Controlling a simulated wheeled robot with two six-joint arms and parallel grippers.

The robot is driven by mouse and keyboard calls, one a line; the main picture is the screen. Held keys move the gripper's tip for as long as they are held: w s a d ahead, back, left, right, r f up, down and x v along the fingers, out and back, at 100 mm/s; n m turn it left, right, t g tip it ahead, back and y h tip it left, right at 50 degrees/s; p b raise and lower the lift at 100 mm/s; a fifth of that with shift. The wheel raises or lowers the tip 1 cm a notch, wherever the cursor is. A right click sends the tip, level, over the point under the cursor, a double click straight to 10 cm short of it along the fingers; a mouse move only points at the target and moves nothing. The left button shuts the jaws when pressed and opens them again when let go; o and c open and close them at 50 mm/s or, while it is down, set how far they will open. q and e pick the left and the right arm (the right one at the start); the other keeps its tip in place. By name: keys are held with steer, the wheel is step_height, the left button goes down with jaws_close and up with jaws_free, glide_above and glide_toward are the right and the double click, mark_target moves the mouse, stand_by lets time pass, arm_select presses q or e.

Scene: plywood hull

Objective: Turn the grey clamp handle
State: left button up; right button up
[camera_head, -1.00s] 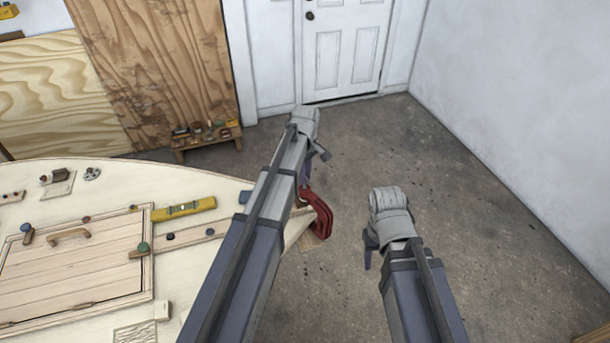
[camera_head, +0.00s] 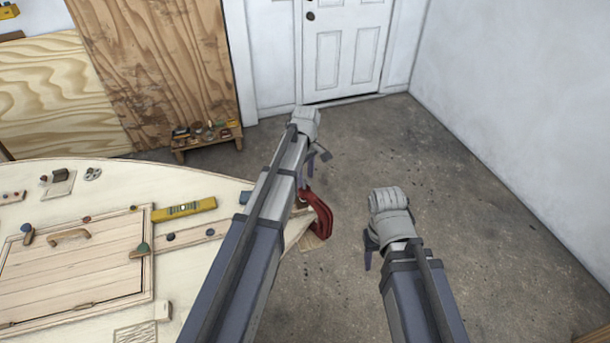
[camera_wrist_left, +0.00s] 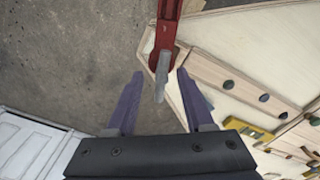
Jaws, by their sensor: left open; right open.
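A red clamp (camera_head: 318,214) grips the edge of the pale wooden hull, beside my left forearm, which hides part of it. In the left wrist view the red clamp (camera_wrist_left: 168,28) is at the top, and its grey handle (camera_wrist_left: 161,78) points down toward my left gripper. My left gripper (camera_wrist_left: 160,92) is open, with one purple finger on each side of the handle's line. The handle's lower end lies between the fingertips in the picture, with no contact visible. In the head view the handle is hidden. My right gripper (camera_head: 367,258) is open and empty above the floor.
The hull top carries a yellow level (camera_head: 184,209), a hatch (camera_head: 70,270) with a wooden handle, and several knobs. A small bench (camera_head: 207,138) with jars stands by the plywood. The concrete floor (camera_head: 480,220) at the right is clear.

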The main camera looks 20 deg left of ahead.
mark_target(306, 179)
arm_select(q)
steer(key=shift+r, duration=0.15)
step_height(306, 179, up, 8)
steer(key=p, duration=0.7)
steer(key=shift+f+p, duration=0.2)
steer(key=shift+p, duration=0.2)
steer(key=shift+f, duration=0.1)
steer(key=shift+s+d, duration=0.3)
steer(key=s+d+f+m+b, duration=0.1)
steer(key=s+d+m, duration=0.3)
steer(key=s, duration=0.3)
steer(key=s+d+f+m+b, duration=0.2)
steer(key=s+d+m, duration=0.2)
steer(key=s+m, duration=0.3)
steer(key=s+d+f+m+y+b, duration=0.1)
steer(key=s+d+m, duration=0.4)
steer(key=s, duration=0.4)
steer(key=shift+s+f+m+b, duration=0.2)
steer(key=shift+f+m+b, duration=0.05)
steer(key=shift+m+b, duration=0.15)
